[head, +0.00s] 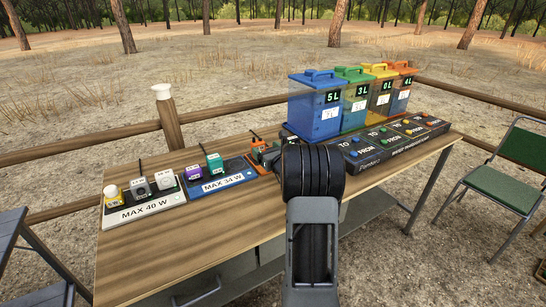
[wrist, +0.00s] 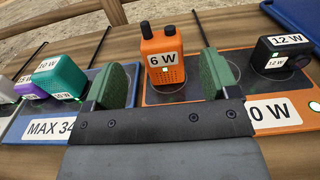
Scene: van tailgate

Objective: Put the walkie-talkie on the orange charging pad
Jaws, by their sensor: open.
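The orange walkie-talkie (wrist: 165,68), labelled 6 W, stands upright on the orange charging pad (wrist: 285,118) in the wrist view, with a small green light on its front. In the head view the walkie-talkie (head: 257,141) shows just left of my arm, and a strip of the pad (head: 261,169) shows there too. My gripper (wrist: 163,82) is open, its green finger pads apart on either side of the walkie-talkie in the wrist view. I see a gap between each finger and it.
A black 12 W device (wrist: 283,52) sits on the pad's right. A blue MAX 34 W pad (head: 220,179) holds purple and teal devices; a white MAX 40 W pad (head: 145,209) holds several more. Coloured bins (head: 317,112) stand behind a black button panel (head: 385,152). The table's front left is clear.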

